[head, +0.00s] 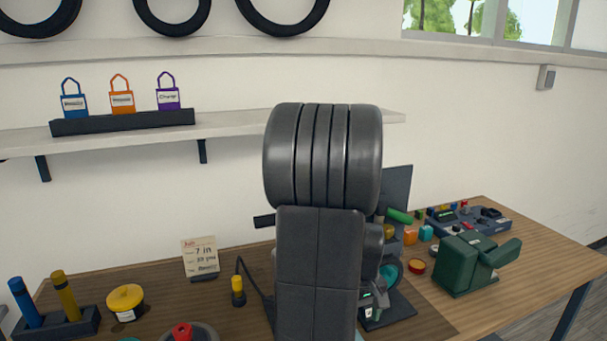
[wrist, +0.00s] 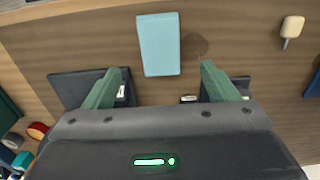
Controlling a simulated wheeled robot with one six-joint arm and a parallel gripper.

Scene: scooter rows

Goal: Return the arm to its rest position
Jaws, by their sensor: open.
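My arm (head: 320,230) stands upright in the middle of the head view and hides part of the bench behind it. In the wrist view my gripper (wrist: 164,70) is open, with its two green fingers well apart. A light blue block (wrist: 158,44) shows between and beyond the fingertips, with a visible gap on both sides. The gripper holds nothing that I can see. In the head view my arm hides the fingers.
Tyres hang above.

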